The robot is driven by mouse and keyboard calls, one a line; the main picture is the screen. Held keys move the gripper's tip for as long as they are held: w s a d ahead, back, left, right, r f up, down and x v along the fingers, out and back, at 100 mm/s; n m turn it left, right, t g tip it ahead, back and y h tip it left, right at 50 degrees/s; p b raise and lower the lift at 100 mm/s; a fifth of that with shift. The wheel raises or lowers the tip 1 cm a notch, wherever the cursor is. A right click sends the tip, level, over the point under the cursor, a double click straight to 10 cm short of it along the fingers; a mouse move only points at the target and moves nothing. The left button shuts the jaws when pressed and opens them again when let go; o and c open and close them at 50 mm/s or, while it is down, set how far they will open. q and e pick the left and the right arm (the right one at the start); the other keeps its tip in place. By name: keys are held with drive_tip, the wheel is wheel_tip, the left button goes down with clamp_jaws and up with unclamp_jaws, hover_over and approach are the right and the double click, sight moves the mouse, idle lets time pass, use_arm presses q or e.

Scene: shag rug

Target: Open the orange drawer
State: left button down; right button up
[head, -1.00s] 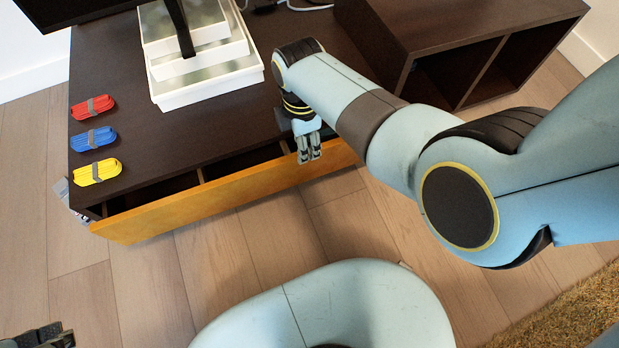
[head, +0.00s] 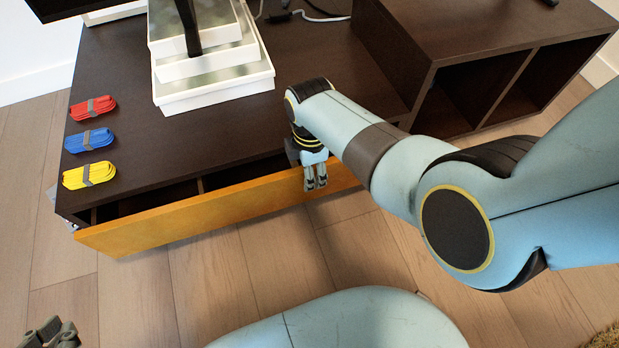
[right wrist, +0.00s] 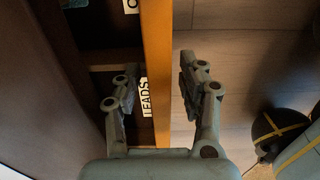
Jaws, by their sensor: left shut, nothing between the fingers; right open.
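The orange drawer (head: 200,222) under the dark brown cabinet is partly open; a dark gap shows between its front panel and the cabinet. My right gripper (head: 316,181) is at the panel's top edge, toward its right end. In the right wrist view, its open fingers (right wrist: 158,88) stand on either side of the orange panel (right wrist: 157,60), one inside the drawer and one outside. A gap shows between the outer finger and the panel. My left gripper (head: 50,333) is shut and empty, low at the left, away from the drawer.
Red (head: 93,108), blue (head: 89,140) and yellow (head: 90,175) cable bundles lie on the cabinet top (head: 150,160). A shelf unit (head: 480,50) adjoins at right. Wood floor (head: 290,240) is clear before the drawer.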

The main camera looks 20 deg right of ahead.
use_arm(q)
drive_tip(key=shift+s+d+f+t+b, duration=0.2)
drive_tip(key=shift+s+f+t+b, duration=0.35)
drive_tip(key=shift+t, duration=0.35)
use_arm(e)
wheel_tip(320, 180, down, 2)
use_arm(q)
drive_tip(key=shift+r, duration=0.1)
use_arm(e)
drive_tip(key=c, duration=0.4)
use_arm(q)
drive_tip(key=shift+w+a+f, duration=0.1)
drive_tip(key=shift+w+f, duration=0.1)
drive_tip(key=shift+w, duration=0.1)
use_arm(e)
clamp_jaws()
